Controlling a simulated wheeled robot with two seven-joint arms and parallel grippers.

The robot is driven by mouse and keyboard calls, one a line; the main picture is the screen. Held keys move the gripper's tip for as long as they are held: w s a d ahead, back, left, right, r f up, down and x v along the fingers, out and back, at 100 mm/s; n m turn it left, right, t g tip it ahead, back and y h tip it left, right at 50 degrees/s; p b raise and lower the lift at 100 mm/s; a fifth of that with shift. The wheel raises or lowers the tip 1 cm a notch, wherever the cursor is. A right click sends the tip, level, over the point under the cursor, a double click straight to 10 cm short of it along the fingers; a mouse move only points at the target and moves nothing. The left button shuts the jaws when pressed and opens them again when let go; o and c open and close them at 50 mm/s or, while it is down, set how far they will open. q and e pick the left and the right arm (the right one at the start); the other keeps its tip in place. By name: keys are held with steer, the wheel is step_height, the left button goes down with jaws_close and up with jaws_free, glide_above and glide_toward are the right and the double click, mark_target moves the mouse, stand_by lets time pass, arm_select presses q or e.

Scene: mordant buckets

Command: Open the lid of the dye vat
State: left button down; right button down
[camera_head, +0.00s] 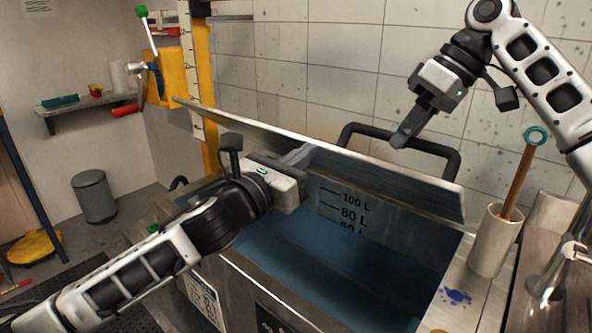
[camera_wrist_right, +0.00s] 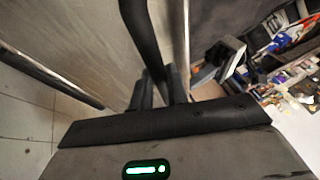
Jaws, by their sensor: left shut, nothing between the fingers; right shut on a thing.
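The dye vat (camera_head: 262,283) is a steel tub with blue inside and volume marks on its inner wall. Its lid (camera_head: 395,178) is raised and tilted up at the back, and the blue interior shows below it. A black bar handle (camera_head: 362,131) stands behind the lid's upper edge. My right gripper (camera_head: 399,140) is shut on this handle; the right wrist view shows the black bar (camera_wrist_right: 140,35) running down between the fingers (camera_wrist_right: 158,92). My left gripper (camera_head: 300,155) is shut and empty, in front of the lid's near face; I cannot tell whether it touches.
A white cylinder (camera_head: 490,248) with a wooden-handled tool stands on the counter at the right, beside a tap (camera_head: 552,283). A yellow post (camera_head: 205,100) stands behind the vat at the left. A grey bin (camera_head: 95,197) is on the floor.

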arm_select(q)
steer(key=shift+w+r, duration=0.15)
steer(key=shift+r, duration=0.1)
arm_select(e)
steer(key=shift+s+f, duration=0.1)
steer(key=shift+f, duration=0.5)
steer(key=c, duration=1.5)
jaws_free()
steer(key=shift+o, duration=0.7)
steer(key=shift+w+f, duration=0.1)
steer(key=shift+w, duration=0.1)
arm_select(q)
steer(key=shift+w+d+f, duration=0.1)
steer(key=shift+w+f, duration=0.15)
steer(key=shift+f, duration=0.05)
arm_select(e)
steer(key=shift+w, duration=0.1)
